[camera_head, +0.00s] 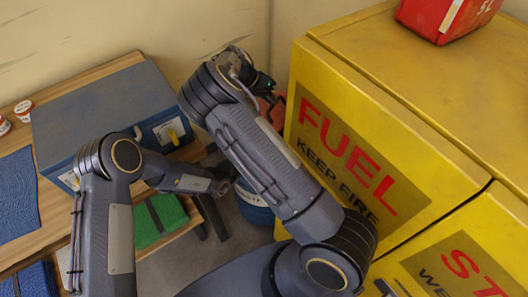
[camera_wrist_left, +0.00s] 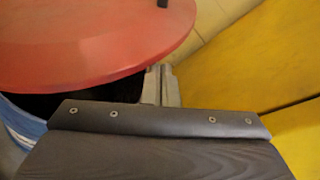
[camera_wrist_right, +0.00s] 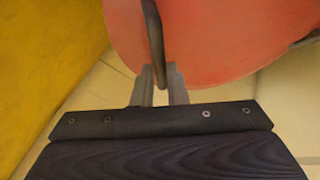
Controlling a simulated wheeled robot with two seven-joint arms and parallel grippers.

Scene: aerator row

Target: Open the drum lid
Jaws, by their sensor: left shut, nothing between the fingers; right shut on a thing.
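The blue drum (camera_head: 254,206) stands on the floor between the bench and the yellow cabinet, mostly hidden by my right arm. Its red lid (camera_head: 277,112) shows only partly behind that arm. In the left wrist view the lid (camera_wrist_left: 95,45) is raised at an angle, with a dark opening between it and the blue drum wall (camera_wrist_left: 22,122). My right gripper (camera_wrist_right: 160,82) is shut on the lid's dark handle (camera_wrist_right: 153,35). My left gripper (camera_wrist_left: 160,82) is shut and empty, close beside the drum opening and below the lid's edge.
The yellow fuel cabinet (camera_head: 378,120) stands close on the right, with a red can (camera_head: 440,15) on top. The wooden bench (camera_head: 95,75) on the left holds a blue-grey case (camera_head: 100,105) and cloths. A wall lies close behind the drum.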

